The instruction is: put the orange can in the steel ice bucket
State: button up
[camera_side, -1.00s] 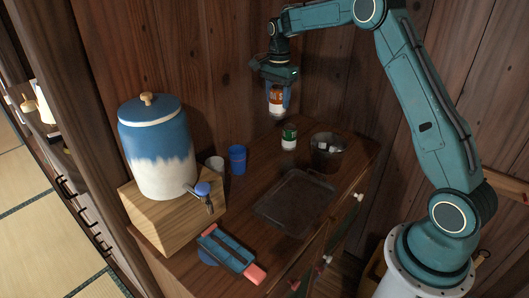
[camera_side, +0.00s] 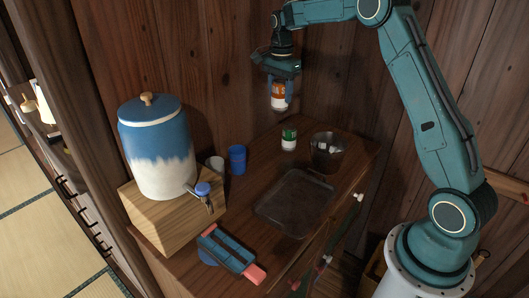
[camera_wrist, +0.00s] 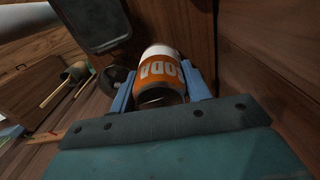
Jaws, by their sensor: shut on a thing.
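The orange can (camera_side: 278,95), with a white band, is held upright in my gripper (camera_side: 279,100), well above the cabinet top. In the wrist view the orange can (camera_wrist: 160,72) shows the letters "ODA" between the two blue fingers of my gripper (camera_wrist: 162,88), which are shut on it. The steel ice bucket (camera_side: 327,154) stands on the cabinet top at the back right, with pale ice cubes inside. It lies below and to the right of the can in the side view. In the wrist view a dark round rim (camera_wrist: 112,76), probably the bucket, is partly hidden behind the left finger.
A green and white can (camera_side: 289,138) stands just left of the bucket. A dark tray (camera_side: 296,201) lies in front. A blue cup (camera_side: 237,159), a grey cup (camera_side: 215,166) and a blue-white dispenser (camera_side: 158,150) on a wooden box stand left. Wooden walls rise behind.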

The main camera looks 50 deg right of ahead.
jog(key=s+d+m, duration=0.1)
jog(key=s+d, duration=0.7)
jog(key=s, duration=0.6)
send_near(328, 148)
jog(key=a, duration=0.1)
jog(key=s+a+f, duration=0.1)
jog(key=a, duration=0.1)
jog(key=s+a+f, duration=0.1)
jog(key=shift+a+f, duration=0.15)
jog(key=shift+f, duration=0.1)
jog(key=shift+f, duration=2)
jog(key=shift+f, duration=0.1)
jog(key=o, duration=0.8)
